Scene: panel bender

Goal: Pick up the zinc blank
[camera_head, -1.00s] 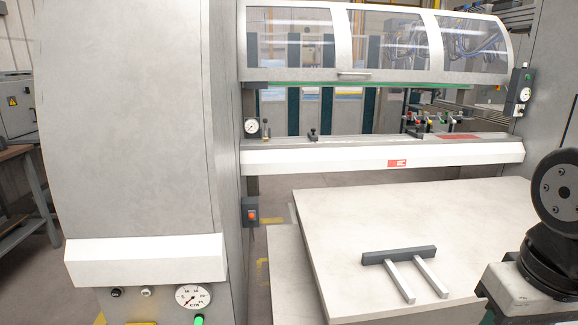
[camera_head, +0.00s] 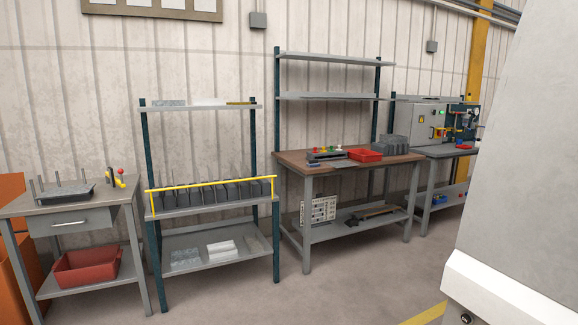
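Mottled grey, zinc-like flat pieces show on the rack in the middle left. One thin mottled piece (camera_head: 168,103) lies at the left of the top shelf, beside a white piece (camera_head: 209,102) and a yellowish one (camera_head: 241,103). A mottled blue-grey stack (camera_head: 185,258) lies on the bottom shelf, left of a white stack (camera_head: 221,249). I cannot tell which of these is the zinc blank. My gripper is not in view.
The rack's middle shelf (camera_head: 210,205) holds dark blocks behind a yellow rail (camera_head: 212,183). A bench (camera_head: 95,200) stands left, a wooden-topped bench (camera_head: 345,172) right. A grey machine panel (camera_head: 525,170) blocks the right side. The floor in front (camera_head: 330,290) is clear.

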